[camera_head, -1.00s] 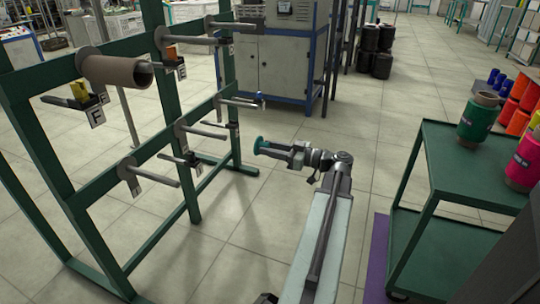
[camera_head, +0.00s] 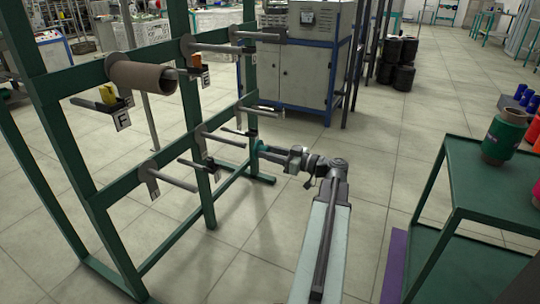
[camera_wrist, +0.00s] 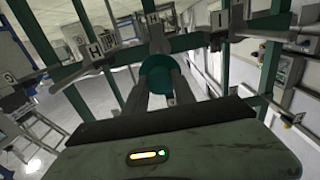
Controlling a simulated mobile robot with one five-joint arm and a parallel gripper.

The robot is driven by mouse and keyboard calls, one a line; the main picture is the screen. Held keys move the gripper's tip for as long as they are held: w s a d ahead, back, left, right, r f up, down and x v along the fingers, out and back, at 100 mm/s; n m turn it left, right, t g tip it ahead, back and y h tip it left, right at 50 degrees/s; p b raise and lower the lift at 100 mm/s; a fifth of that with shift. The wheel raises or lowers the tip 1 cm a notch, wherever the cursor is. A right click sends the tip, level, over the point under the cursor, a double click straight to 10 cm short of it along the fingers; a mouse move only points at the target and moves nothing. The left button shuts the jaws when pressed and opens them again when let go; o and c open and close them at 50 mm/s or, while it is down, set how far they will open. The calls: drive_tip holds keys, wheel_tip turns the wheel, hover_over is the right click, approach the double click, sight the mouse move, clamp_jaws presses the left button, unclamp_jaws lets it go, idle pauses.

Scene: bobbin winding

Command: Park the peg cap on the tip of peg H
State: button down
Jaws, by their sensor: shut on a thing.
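The peg cap (camera_head: 257,152) is a small teal disc held at the tip of my gripper (camera_head: 270,151). In the wrist view the cap (camera_wrist: 157,84) sits between the two shut fingers (camera_wrist: 158,92). The H lettering is not legible in the head view.
The green rack (camera_head: 100,205) carries several pegs, with a brown tube (camera_head: 143,77) on an upper one. A green cart (camera_head: 470,160) with spools stands right. Floor between them is clear.

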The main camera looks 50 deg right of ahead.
sight(256, 149)
drive_tip(key=shift+x, duration=2.5)
drive_tip(key=shift+w, duration=0.45)
drive_tip(key=c, duration=0.9)
unclamp_jaws()
drive_tip(key=shift+c, duration=0.2)
drive_tip(key=v, duration=0.8)
